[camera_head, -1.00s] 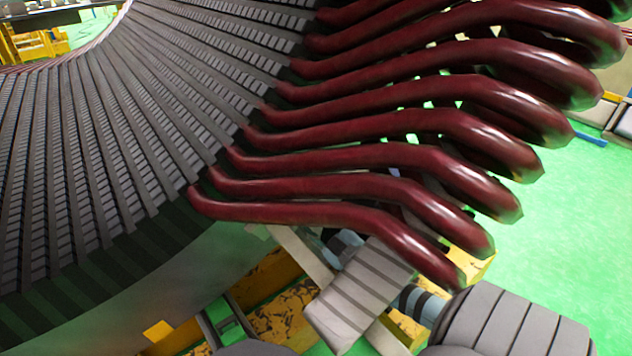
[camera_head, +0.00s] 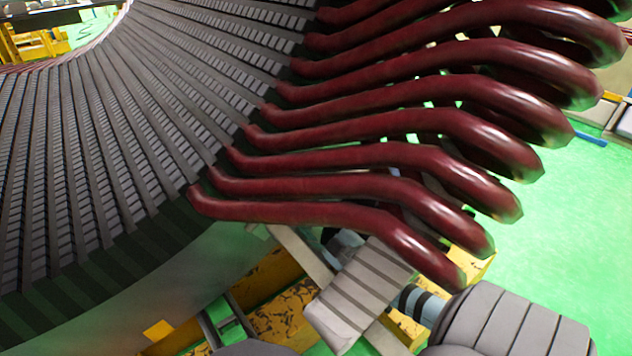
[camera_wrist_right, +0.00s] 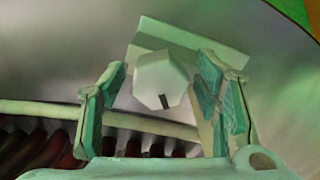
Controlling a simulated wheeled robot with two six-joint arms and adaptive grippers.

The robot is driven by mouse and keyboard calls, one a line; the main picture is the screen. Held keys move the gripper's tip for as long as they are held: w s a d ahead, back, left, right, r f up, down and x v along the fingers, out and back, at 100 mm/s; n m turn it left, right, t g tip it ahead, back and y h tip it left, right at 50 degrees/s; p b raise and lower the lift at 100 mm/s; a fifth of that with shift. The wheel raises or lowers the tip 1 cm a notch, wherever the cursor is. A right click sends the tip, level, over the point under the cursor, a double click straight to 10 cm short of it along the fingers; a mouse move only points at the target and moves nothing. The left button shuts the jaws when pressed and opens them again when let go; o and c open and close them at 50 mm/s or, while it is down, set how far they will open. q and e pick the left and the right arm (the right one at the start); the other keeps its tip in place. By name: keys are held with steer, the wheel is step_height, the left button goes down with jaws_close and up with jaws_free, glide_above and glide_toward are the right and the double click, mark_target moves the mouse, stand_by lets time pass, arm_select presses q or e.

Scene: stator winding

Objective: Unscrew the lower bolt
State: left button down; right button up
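In the right wrist view a pale hexagonal bolt head (camera_wrist_right: 158,82) with a short dark mark stands in front of a pale flat plate (camera_wrist_right: 225,58). My right gripper (camera_wrist_right: 160,80) has one green-padded finger on each side of the bolt head. Narrow gaps show between the fingers and the head, so it looks open around it, not clamped. In the head view the bolt cannot be seen, and my right gripper's fingertips are hidden behind the red coil ends (camera_head: 400,235). My left gripper is in neither view.
The large grey slotted stator (camera_head: 110,150) fills the left of the head view. Several red coil ends overhang my right arm closely. A yellow frame (camera_head: 285,315) stands below. A pale bar (camera_wrist_right: 50,108) crosses behind the fingers.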

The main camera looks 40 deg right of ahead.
steer(key=s+a, duration=0.1)
steer(key=s, duration=1.1)
steer(key=shift+a, duration=0.15)
